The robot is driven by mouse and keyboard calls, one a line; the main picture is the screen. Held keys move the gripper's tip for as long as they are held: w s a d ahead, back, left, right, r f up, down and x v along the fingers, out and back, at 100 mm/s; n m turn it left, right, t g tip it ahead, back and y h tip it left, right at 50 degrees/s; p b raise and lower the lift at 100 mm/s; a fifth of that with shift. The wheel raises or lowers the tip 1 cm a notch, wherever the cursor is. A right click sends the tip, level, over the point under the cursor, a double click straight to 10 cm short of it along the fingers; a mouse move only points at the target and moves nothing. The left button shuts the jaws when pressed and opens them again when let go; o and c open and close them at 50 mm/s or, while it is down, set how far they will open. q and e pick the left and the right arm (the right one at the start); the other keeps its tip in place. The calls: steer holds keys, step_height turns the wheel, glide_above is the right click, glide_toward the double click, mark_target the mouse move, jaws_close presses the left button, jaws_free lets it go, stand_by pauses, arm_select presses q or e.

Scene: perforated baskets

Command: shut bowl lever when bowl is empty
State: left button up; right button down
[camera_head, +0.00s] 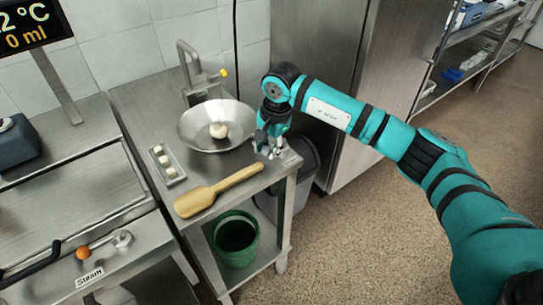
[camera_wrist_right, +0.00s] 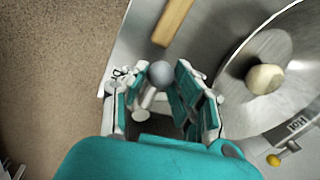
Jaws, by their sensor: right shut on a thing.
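The wide metal bowl (camera_head: 193,137) stands on the steel counter and holds one pale round lump (camera_head: 218,131). It also shows at the right of the right wrist view (camera_wrist_right: 233,88). My right gripper (camera_head: 269,148) is at the counter's right edge, beside the bowl. In the right wrist view its fingers stand around a lever with a grey ball knob (camera_wrist_right: 160,74), and it is shut on it. The fingers hide part of the lever. A yellow-knobbed lever (camera_head: 222,73) sits by the tap behind the bowl. My left gripper is not in view.
A wooden paddle (camera_head: 215,190) lies at the counter's front. A small tray (camera_head: 176,178) with white pieces is left of the bowl. A green bucket (camera_head: 236,235) stands below. A steam unit with an orange knob (camera_head: 83,253) is at left. Floor at right is clear.

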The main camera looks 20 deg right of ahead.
steer(key=shift+w, duration=0.1)
steer(key=c, duration=1)
jaws_free()
steer(key=r, duration=0.4)
steer(key=s+r, duration=0.1)
steer(key=r, duration=0.3)
steer(key=s+d+r, duration=0.1)
steer(key=r, duration=0.2)
steer(key=shift+r, duration=0.4)
